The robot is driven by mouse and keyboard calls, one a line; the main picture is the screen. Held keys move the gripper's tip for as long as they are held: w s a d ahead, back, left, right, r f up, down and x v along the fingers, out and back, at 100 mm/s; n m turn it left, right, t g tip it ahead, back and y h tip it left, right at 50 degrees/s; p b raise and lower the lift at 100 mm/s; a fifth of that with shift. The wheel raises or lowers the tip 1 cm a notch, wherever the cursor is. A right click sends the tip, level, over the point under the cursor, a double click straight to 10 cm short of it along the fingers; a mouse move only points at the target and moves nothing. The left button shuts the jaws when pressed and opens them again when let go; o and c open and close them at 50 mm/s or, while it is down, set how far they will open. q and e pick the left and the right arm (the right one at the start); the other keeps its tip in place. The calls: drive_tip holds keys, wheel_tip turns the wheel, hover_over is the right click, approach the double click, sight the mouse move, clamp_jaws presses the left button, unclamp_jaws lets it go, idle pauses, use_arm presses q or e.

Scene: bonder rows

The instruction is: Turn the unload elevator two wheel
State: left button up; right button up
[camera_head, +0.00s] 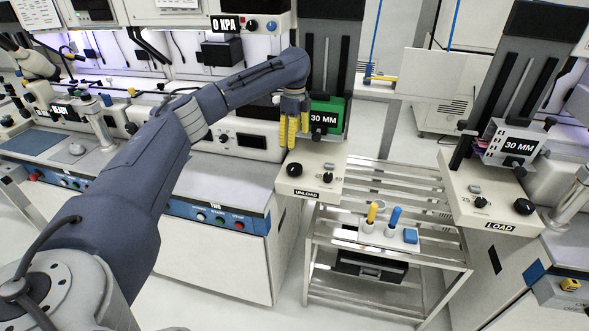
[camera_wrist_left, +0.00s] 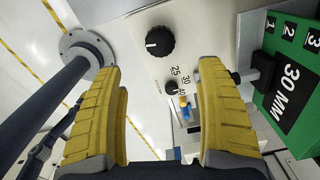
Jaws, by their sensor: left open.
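The unload elevator is a cream unit (camera_head: 310,188) labelled UNLOAD, with a green 30 MM display box (camera_head: 324,115) on its column. A large round black knob (camera_head: 294,169) and a small dial (camera_head: 327,178) sit on its top; the wrist view shows the large knob (camera_wrist_left: 160,41) and the dial (camera_wrist_left: 171,87). A black knob (camera_head: 317,138) sits below the green box; it shows beside the box in the wrist view (camera_wrist_left: 261,70). I cannot tell which is the wheel. My left gripper (camera_head: 293,132), yellow-fingered, is open and empty above the unit, left of the green box.
A slatted metal rack (camera_head: 385,283) with a small tray of yellow and blue handles stands right of the unload unit. A LOAD unit (camera_head: 487,205) with its own 30 MM display stands further right. A long bench (camera_head: 225,177) with a blue button strip runs left.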

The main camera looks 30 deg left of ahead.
sight(295, 167)
use_arm(q)
wheel_tip(295, 167, down, 14)
drive_tip(key=shift+r, duration=0.25)
idle(0.5)
drive_tip(key=c, duration=1.3)
drive_tip(key=shift+n, duration=0.3)
drive_tip(key=n, duration=0.4)
drive_tip(key=shift+n, duration=0.4)
drive_tip(key=n, duration=0.5)
drive_tip(key=shift+n, duration=0.4)
